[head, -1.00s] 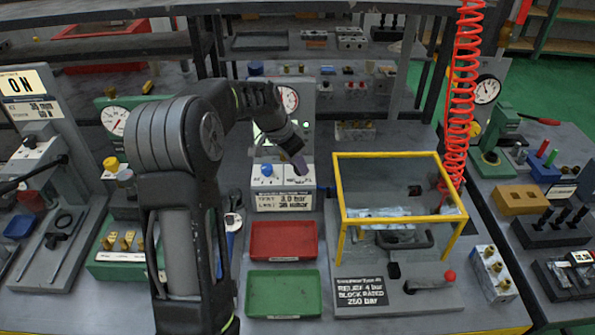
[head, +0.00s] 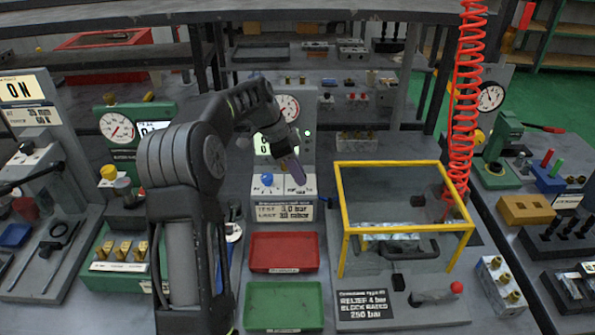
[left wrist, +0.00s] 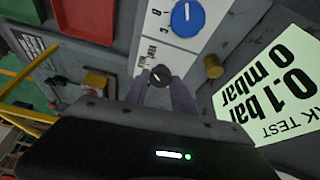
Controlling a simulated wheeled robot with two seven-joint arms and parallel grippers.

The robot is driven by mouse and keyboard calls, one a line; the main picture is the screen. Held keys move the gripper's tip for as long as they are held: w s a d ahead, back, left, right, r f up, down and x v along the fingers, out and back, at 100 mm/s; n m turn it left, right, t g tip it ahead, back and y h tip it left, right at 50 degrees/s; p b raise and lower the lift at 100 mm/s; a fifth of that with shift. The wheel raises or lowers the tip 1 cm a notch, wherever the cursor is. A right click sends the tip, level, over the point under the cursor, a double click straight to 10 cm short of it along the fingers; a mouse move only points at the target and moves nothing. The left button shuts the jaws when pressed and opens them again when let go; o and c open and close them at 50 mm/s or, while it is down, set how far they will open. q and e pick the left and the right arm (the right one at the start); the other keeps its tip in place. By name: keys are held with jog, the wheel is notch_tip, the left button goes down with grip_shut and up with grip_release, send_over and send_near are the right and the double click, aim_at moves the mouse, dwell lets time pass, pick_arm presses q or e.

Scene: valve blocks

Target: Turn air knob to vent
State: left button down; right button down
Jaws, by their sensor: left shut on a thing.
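The test panel (head: 257,213) stands at the middle back of the bench. My left gripper (head: 299,172) reaches over the right part of its white control plate. In the left wrist view the two fingers (left wrist: 162,88) are shut around a small dark round knob (left wrist: 160,74) with a pale mark. Small lettering beside it seems to read "VENT" but is blurred. The larger blue knob (left wrist: 187,18) sits on the same plate, apart from the fingers; it also shows in the head view (head: 267,179). The dark knob is hidden in the head view. My right gripper is not in view.
A brass fitting (left wrist: 213,66) sits close beside the fingers. A display (left wrist: 275,88) reads 0.1 bar and 0 mbar. A red tray (head: 284,252) and green tray (head: 284,306) lie in front. A yellow-framed guard (head: 388,163) and red coiled hose (head: 463,110) stand to the right.

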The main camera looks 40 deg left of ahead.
pick_arm(q)
jog(key=c, duration=1.1)
grip_release()
jog(key=shift+o, duration=0.2)
jog(key=v, duration=0.8)
jog(key=shift+w+d+f, duration=0.1)
